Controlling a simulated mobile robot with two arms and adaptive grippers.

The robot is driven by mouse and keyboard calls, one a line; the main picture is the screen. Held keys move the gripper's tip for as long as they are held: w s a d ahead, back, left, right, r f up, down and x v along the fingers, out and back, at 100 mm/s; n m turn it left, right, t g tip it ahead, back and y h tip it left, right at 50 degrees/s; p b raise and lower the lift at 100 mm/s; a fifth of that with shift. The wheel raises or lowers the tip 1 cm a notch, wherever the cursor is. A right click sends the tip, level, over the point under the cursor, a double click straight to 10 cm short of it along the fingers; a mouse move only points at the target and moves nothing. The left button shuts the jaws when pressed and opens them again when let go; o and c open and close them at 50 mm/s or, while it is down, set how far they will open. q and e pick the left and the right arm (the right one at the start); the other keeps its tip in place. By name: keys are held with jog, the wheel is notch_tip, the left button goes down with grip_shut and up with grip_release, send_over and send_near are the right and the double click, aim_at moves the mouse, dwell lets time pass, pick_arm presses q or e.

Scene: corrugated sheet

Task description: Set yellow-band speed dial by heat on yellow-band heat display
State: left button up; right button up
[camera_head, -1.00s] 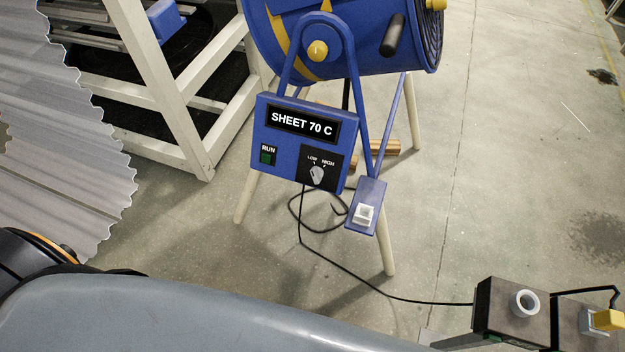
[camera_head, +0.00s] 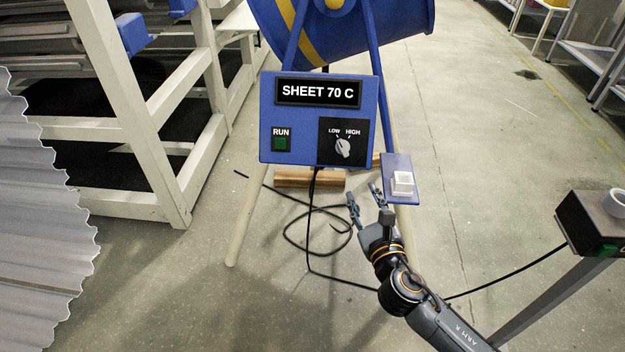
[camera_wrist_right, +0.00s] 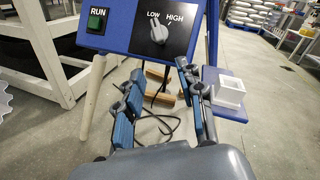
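The blue fan drum with a yellow band (camera_head: 288,38) stands on a frame behind a blue control box (camera_head: 308,116). Its display (camera_head: 318,92) reads "SHEET 70 C". The speed dial (camera_head: 343,148) is a pale knob on a black plate marked LOW and HIGH. The dial also shows in the right wrist view (camera_wrist_right: 159,34). My right gripper (camera_head: 364,195) is open and empty, below the box and apart from the dial. Its spread fingers (camera_wrist_right: 160,70) show below the dial in the wrist view. My left gripper is not in view.
A green RUN button (camera_head: 282,144) is left of the dial. A white square socket on a blue bracket (camera_head: 402,182) sits right of my right gripper. A black cable (camera_head: 311,235) hangs below the box. Corrugated sheet (camera_head: 40,220) and a white rack (camera_head: 135,110) are at left.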

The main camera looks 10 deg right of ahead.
aim_at(345, 153)
jog(key=shift+n, duration=0.3)
jog(key=w, duration=0.4)
jog(key=w+b, duration=0.1)
jog(key=w, duration=0.3)
jog(key=w+r, duration=0.1)
jog(key=w, duration=0.3)
jog(key=shift+w+a+b, duration=0.25)
jog(key=shift+w+b, duration=0.05)
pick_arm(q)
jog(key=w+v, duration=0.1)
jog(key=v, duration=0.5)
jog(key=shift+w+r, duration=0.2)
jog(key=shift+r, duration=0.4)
pick_arm(e)
jog(key=shift+w, duration=0.55)
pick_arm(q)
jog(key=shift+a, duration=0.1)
pick_arm(e)
grip_shut()
